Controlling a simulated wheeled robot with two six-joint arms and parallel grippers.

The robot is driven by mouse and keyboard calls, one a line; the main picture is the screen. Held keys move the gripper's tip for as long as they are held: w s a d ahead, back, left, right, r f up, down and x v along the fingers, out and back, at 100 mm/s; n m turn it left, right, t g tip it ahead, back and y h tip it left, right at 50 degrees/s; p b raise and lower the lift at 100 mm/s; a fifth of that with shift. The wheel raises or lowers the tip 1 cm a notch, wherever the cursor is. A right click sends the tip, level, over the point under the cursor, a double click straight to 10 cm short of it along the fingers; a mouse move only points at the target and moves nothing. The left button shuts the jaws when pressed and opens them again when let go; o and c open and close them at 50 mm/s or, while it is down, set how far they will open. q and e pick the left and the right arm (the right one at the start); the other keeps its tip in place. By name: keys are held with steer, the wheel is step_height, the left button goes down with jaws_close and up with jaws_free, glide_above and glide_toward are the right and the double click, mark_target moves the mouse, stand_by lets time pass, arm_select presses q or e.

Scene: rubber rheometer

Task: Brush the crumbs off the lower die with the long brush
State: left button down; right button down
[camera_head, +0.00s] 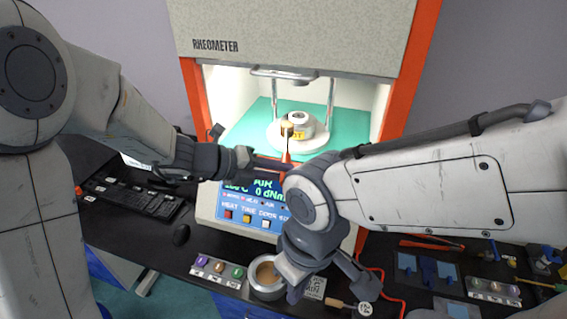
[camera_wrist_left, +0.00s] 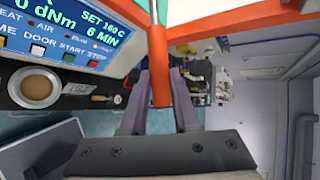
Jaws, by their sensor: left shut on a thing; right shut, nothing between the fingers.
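The lower die (camera_head: 299,117) is a pale round block with a yellow label, on a white disc inside the rheometer's open chamber. Crumbs are too small to make out. My left gripper (camera_head: 266,164) is in front of the chamber, shut on the orange handle of the long brush (camera_head: 286,150). The brush stands roughly upright, its pale bristle head overlapping the die in the picture; I cannot tell whether they touch. In the left wrist view the brush handle (camera_wrist_left: 160,75) lies between the fingers (camera_wrist_left: 158,95). My right gripper (camera_head: 362,284) is shut and empty, low over the bench front.
The orange-edged rheometer (camera_head: 300,45) frames the chamber, with a control panel (camera_head: 258,200) below. A pot with brown contents (camera_head: 266,285), a sample tray (camera_head: 217,270) and a wooden-handled tool (camera_head: 338,303) are near the front. A keyboard (camera_head: 130,197) is left, blue pieces (camera_head: 427,268) right.

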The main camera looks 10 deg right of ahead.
arm_select(q)
steer(key=s+a, duration=0.1)
steer(key=s, duration=0.2)
steer(key=s+a, duration=0.1)
steer(key=s, duration=0.1)
steer(key=shift+s+a, duration=0.2)
steer(key=shift+a, duration=0.1)
